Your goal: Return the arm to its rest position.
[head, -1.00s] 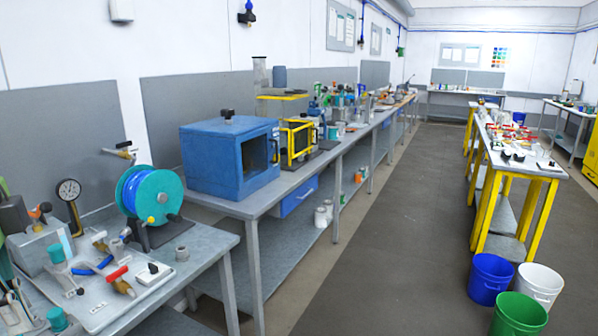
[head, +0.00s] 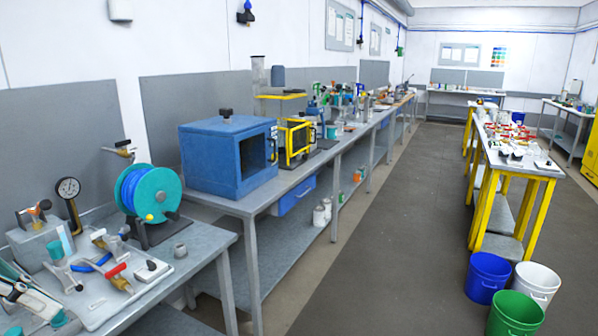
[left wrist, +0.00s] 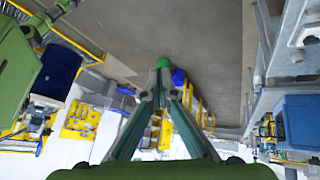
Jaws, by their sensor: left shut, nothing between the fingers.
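My left gripper (head: 28,295) shows at the lower left edge of the head view, low over the near bench, partly cut off by the frame. In the left wrist view, the two long fingers of my left gripper (left wrist: 160,82) run together to their tips. The left gripper is shut with nothing between its fingers. My right gripper is in neither view.
The near bench (head: 205,258) holds a hose reel (head: 147,195), a pressure gauge (head: 69,188) and a tray with valves and fittings. A blue box (head: 225,160) stands on the long bench behind. The aisle floor (head: 370,240) is clear; buckets (head: 515,315) stand at the right.

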